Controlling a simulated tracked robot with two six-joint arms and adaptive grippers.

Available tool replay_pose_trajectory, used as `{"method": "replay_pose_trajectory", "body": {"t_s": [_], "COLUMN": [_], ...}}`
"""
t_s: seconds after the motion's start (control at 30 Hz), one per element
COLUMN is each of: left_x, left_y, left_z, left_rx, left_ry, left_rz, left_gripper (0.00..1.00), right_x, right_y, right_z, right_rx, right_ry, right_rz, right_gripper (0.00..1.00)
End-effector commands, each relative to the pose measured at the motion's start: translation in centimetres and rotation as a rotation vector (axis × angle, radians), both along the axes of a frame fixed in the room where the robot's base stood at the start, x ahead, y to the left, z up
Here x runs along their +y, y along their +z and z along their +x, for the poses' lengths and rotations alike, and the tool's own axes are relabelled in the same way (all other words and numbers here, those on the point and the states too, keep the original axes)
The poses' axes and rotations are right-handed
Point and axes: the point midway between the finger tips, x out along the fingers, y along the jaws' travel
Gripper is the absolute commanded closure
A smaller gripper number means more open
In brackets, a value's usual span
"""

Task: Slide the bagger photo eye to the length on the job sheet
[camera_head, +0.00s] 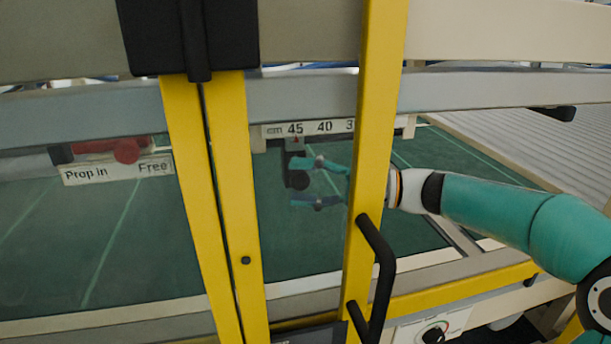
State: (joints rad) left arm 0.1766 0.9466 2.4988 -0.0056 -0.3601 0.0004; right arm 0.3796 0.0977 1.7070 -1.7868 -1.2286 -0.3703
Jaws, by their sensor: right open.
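The photo eye (297,179) is a dark block with a round black knob. It hangs below a white scale (325,127) marked cm, 45 and 40, with a further number partly cut off by a yellow upright. It hangs near the 45 mark. My right gripper (312,182) reaches in from the right behind that upright. Its two teal-blue fingers are open and point left, one above the other, close to the knob. I cannot tell whether they touch it. The gripper's palm is hidden by the upright. My left gripper and a job sheet are not in view.
Yellow door uprights (376,120) stand in front, one with a black handle (377,275). A panel with a black dial (434,334) is at the bottom right.

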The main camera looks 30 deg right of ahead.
Motion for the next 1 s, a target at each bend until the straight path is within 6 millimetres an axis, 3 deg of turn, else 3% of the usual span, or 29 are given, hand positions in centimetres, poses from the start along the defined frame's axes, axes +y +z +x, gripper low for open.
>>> {"method": "replay_pose_trajectory", "body": {"t_s": [0.37,0.73,0.9,0.93,1.0], "left_x": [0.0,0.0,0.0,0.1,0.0], "left_y": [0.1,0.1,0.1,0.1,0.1], "left_z": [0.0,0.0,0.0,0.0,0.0], "left_rx": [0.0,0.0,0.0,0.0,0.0], "left_ry": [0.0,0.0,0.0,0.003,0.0], "left_rz": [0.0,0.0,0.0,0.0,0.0], "left_gripper": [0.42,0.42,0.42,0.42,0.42], "right_x": [0.5,0.5,0.5,-0.9,0.1], "right_y": [0.0,-0.1,-0.1,-0.2,-0.2], "right_z": [0.4,0.4,0.4,0.4,0.4], "right_rx": [0.0,0.001,0.002,0.003,0.003], "right_ry": [0.0,0.0,0.0,-0.007,0.001], "right_rz": [0.0,-0.001,-0.001,-0.002,-0.002], "right_gripper": [0.42,1.0,1.0,1.0,1.0]}}
